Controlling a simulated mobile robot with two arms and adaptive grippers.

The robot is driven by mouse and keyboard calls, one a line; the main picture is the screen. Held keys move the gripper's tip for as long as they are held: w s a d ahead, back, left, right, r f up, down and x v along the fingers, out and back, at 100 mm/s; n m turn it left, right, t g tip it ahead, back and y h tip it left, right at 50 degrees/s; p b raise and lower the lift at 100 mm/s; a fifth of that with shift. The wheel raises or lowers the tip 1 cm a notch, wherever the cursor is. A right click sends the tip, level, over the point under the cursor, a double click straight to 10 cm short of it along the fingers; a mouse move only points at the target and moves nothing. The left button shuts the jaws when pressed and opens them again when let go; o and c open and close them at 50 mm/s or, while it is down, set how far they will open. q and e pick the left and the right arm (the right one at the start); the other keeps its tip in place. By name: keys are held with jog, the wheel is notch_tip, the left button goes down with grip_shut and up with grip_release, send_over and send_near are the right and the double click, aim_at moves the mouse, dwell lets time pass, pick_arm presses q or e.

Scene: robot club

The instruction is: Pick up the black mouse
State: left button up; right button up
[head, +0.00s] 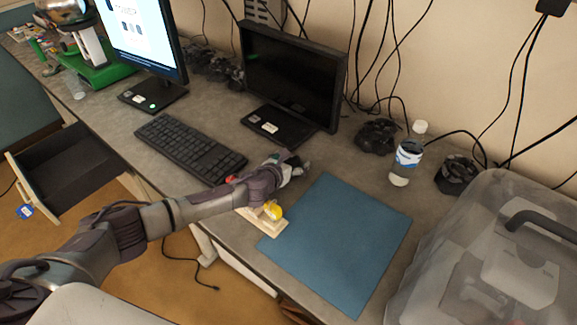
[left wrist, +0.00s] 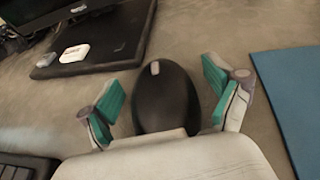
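The black mouse (left wrist: 167,97) lies on the grey desk, with a light scroll wheel at its far end. My left gripper (left wrist: 165,93) is open in the left wrist view, its teal-padded fingers on either side of the mouse with gaps to both. My palm hides the mouse's near end. In the head view my left gripper (head: 291,169) is low over the desk, between the keyboard and the blue mat, and I cannot make out the mouse there. My right gripper is in neither view.
The dark monitor (head: 293,78) stands behind my gripper on its base (head: 272,131). The keyboard (head: 190,147) is left, the blue mat (head: 340,240) right. A bottle (head: 407,157) and clear bin (head: 490,255) stand further right. A yellow item (head: 273,211) lies near the front edge.

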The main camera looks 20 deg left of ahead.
pick_arm(q)
jog(key=c, duration=1.2)
jog(key=shift+c, duration=0.2)
